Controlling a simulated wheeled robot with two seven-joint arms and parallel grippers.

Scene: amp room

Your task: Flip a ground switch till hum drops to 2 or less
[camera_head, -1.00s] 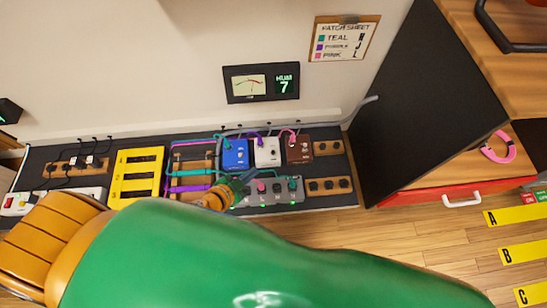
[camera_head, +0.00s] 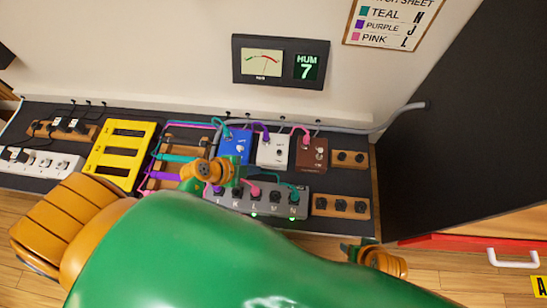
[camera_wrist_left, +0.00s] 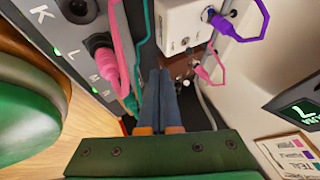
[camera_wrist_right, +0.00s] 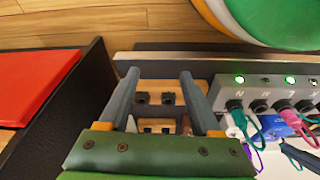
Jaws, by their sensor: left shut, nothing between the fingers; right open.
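The hum meter (camera_head: 281,62) on the wall reads 7 in green digits. Below it stand the blue pedal (camera_head: 236,147), the white pedal (camera_head: 272,150) and the brown pedal (camera_head: 311,154). Small switches show on their faces, but their positions are too small to tell. My left gripper (camera_head: 258,177) is shut and empty, just in front of the pedals. In the left wrist view its fingers (camera_wrist_left: 164,78) point towards the white pedal (camera_wrist_left: 186,28) and the brown one beyond; contact cannot be told. My right gripper (camera_wrist_right: 158,76) is open and empty over wooden jack blocks (camera_wrist_right: 158,100).
A yellow rack (camera_head: 122,152) and white power strip (camera_head: 40,163) are at left. A black panel (camera_head: 470,130) stands at right. The patch sheet (camera_head: 393,22) hangs above.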

